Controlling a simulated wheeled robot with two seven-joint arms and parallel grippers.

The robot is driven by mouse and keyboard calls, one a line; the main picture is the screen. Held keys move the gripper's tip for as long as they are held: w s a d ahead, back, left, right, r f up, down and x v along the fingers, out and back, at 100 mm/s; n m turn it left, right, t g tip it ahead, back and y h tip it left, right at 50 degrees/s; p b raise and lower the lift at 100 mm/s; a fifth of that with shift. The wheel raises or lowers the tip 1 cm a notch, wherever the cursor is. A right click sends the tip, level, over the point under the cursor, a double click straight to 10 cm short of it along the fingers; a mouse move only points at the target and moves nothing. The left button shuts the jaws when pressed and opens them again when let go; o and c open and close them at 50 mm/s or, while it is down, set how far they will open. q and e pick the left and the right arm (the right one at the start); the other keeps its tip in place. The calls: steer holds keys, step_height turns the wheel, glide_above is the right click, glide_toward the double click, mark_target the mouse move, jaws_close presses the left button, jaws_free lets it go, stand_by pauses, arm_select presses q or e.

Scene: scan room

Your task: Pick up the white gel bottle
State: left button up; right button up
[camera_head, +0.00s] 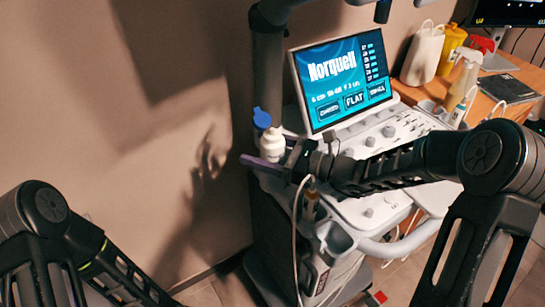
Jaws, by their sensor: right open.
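The white gel bottle (272,144) stands upright at the left side of the ultrasound machine, with a blue cap (262,118) on top. My right gripper (269,156) reaches in from the right at the bottle. One purple-tipped finger crosses in front of the bottle's lower part; the other finger is mostly hidden. The jaws are open, and I cannot tell whether they touch the bottle. The bottle's base is hidden behind the finger. My left arm (50,215) shows at the lower left, with its gripper out of view.
The machine's lit screen (345,80) and control panel (385,140) are close behind my right arm. A cable (296,225) hangs below the gripper. A wooden desk (490,105) at the right holds a spray bottle (464,80), a white bag-like container (422,55) and a yellow container (450,48).

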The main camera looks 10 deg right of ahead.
steer(key=shift+c, duration=0.3)
jaws_close()
stand_by(0.5)
